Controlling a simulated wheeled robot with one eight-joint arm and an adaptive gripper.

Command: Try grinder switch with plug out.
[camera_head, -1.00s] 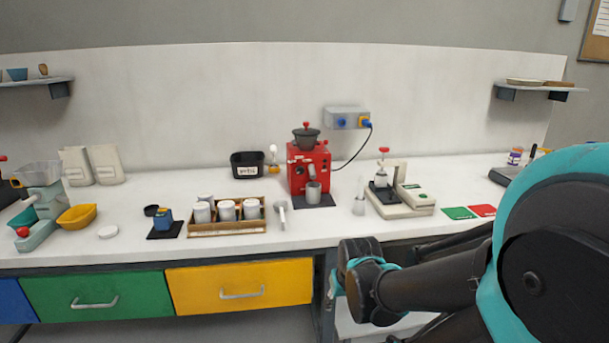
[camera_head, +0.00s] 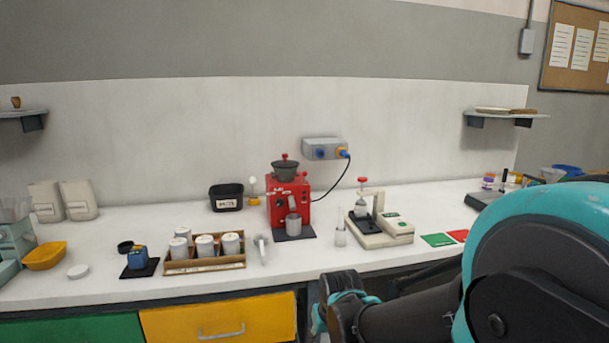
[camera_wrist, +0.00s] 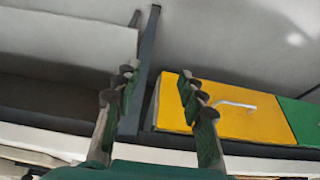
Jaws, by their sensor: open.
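The red grinder (camera_head: 275,211) stands on a dark mat on the white counter, with a dark hopper (camera_head: 285,171) on top and a metal cup (camera_head: 293,225) at its front. Its switch is too small to make out. A black cable (camera_head: 333,187) runs from behind the grinder up to a yellow and blue plug (camera_head: 343,153), which sits in the grey wall socket box (camera_head: 312,145). My gripper (camera_wrist: 157,76) is open and empty in the wrist view, its fingers apart near the drawer fronts. It is away from the grinder and the plug.
A yellow drawer (camera_head: 218,318) is below the counter edge. My arm covers the lower right.

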